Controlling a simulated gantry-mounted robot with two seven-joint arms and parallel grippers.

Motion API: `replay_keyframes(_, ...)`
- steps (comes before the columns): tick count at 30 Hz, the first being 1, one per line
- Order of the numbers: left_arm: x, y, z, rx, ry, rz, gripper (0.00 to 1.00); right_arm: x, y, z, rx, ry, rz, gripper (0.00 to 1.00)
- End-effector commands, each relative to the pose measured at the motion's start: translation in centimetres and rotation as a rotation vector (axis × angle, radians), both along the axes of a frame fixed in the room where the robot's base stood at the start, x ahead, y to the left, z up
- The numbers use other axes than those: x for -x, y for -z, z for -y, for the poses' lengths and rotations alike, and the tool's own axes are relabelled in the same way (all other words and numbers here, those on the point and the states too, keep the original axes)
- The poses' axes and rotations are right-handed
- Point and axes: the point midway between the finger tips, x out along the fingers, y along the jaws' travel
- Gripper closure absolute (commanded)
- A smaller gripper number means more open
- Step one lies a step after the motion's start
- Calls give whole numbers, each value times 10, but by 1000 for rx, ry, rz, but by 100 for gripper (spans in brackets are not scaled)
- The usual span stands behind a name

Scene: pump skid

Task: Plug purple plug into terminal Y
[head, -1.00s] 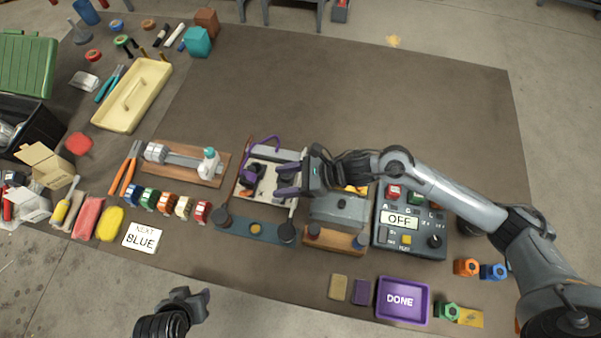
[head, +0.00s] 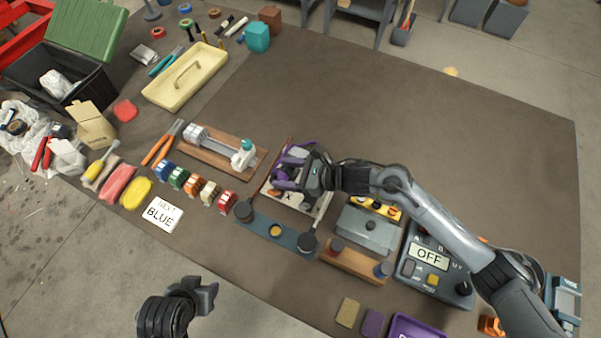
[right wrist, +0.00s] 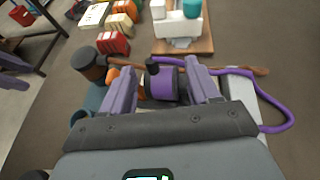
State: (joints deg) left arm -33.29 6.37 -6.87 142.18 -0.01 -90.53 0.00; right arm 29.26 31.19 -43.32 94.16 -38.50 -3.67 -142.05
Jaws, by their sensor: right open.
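The purple plug (right wrist: 160,86), a purple body with a black knob, stands between the purple fingers of my right gripper (right wrist: 162,78) in the right wrist view. The fingers are open, one on each side of it; I cannot tell whether they touch it. In the head view my right gripper (head: 287,172) is over the pale terminal panel (head: 311,206) and hides most of it. An X mark shows on the panel; a Y mark cannot be made out. A purple cable (right wrist: 284,120) loops to the right in the wrist view. My left gripper (head: 204,293) hangs off the table's front edge.
A blue bar with dark knobs (head: 270,233) lies in front of the panel. A grey box (head: 366,232) and an OFF meter (head: 430,259) stand to its right. Several coloured blocks (head: 193,186) and a NEXT BLUE card (head: 160,214) are left.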

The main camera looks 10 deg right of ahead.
Motion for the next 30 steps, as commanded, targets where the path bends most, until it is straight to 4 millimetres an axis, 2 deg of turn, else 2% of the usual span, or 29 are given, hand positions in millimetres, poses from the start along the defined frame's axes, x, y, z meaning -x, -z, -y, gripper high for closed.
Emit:
replay_keyframes(6,0,1,-1,-2,1,0,57,-6,7,-14,0,0,-1,39)
replay_keyframes(17,0,2,-3,-14,9,0,57,-7,8,-17,1,-1,-1,39)
replay_keyframes(26,0,2,-3,-14,9,0,57,-7,8,-16,1,0,0,84)
replay_keyframes(27,0,2,-3,-13,8,0,57,-7,8,-16,1,0,0,55)
replay_keyframes(30,0,2,-2,-11,7,0,57,-7,8,-16,1,0,0,71)
